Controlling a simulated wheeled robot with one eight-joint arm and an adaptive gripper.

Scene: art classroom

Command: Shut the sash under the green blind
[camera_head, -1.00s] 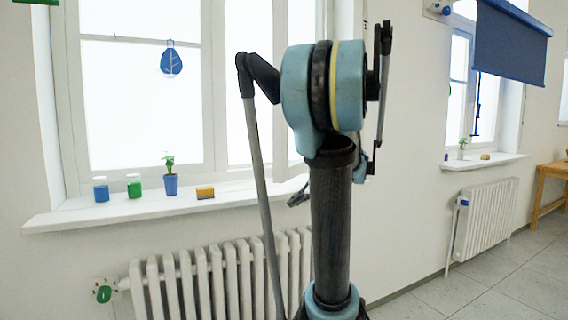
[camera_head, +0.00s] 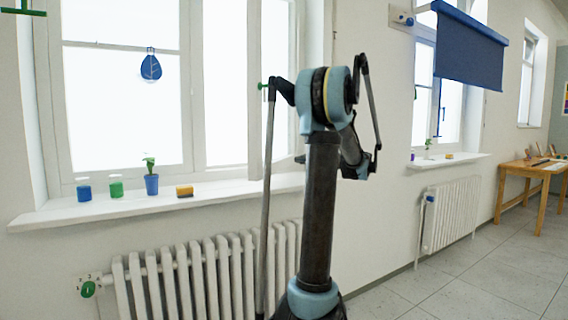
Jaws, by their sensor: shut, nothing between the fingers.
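The near window fills the left of the view. Its right sash (camera_head: 283,125) stands a little ajar, its lower edge over the sill, partly hidden by my arm. A green handle (camera_head: 263,85) shows beside my arm's upper joint. Only a small green piece (camera_head: 24,11) shows at the top left corner; I cannot tell if it belongs to the green blind, which is otherwise out of view. My gripper (camera_head: 299,159) shows only as a small dark tip beside the arm column, near the sash's lower corner. It is shut and empty; contact cannot be told.
The sill (camera_head: 225,191) holds a blue jar (camera_head: 84,192), a green jar (camera_head: 116,189), a potted plant (camera_head: 152,184) and a yellow sponge (camera_head: 184,191). A radiator (camera_head: 190,280) stands below. A blue blind (camera_head: 468,47) hangs over the farther window. Floor is free at right.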

